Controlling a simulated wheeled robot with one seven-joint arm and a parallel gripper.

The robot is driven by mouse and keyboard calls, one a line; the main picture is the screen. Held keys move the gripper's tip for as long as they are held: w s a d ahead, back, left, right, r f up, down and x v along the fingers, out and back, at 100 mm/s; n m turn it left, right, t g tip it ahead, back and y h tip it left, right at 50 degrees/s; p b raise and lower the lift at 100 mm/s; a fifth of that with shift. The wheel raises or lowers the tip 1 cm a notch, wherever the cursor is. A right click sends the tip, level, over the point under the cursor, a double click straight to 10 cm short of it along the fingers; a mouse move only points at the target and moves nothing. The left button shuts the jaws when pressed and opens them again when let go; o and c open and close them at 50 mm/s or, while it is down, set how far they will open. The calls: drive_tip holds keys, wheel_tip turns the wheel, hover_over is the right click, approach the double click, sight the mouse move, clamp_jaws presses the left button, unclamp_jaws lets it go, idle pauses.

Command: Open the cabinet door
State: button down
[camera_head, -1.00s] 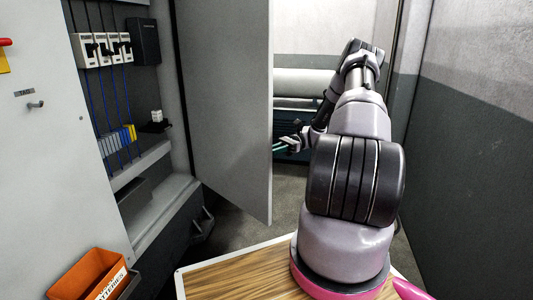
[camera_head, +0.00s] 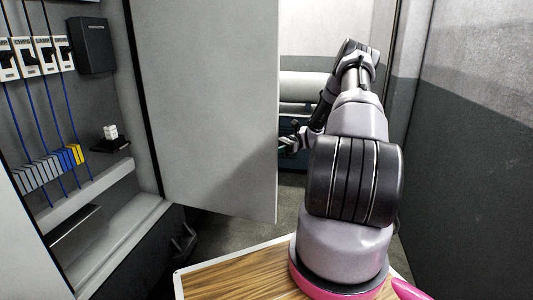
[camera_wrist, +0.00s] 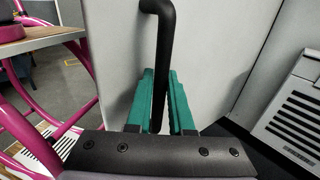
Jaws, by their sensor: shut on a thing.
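The cabinet door (camera_head: 215,105) is a tall light grey panel standing swung out from the cabinet, whose interior shows to its left in the head view. In the wrist view the outer face of the door (camera_wrist: 215,55) carries a black bar handle (camera_wrist: 162,55). My gripper (camera_wrist: 163,100) has teal fingers, one on each side of the handle bar, and is shut on it. In the head view my gripper (camera_head: 288,144) is small beside the door's free edge, and the handle is hidden behind the panel.
The open cabinet (camera_head: 75,130) holds switches, blue wires and terminal blocks. A grey wall (camera_head: 470,150) stands close on the right. Floor shows below the door. A grey vented unit (camera_wrist: 295,110) is at the right of the wrist view.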

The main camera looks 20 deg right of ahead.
drive_tip(key=shift+w+a, duration=0.1)
drive_tip(key=c, duration=0.8)
unclamp_jaws()
drive_tip(key=shift+a, duration=0.1)
drive_tip(key=v, duration=1.1)
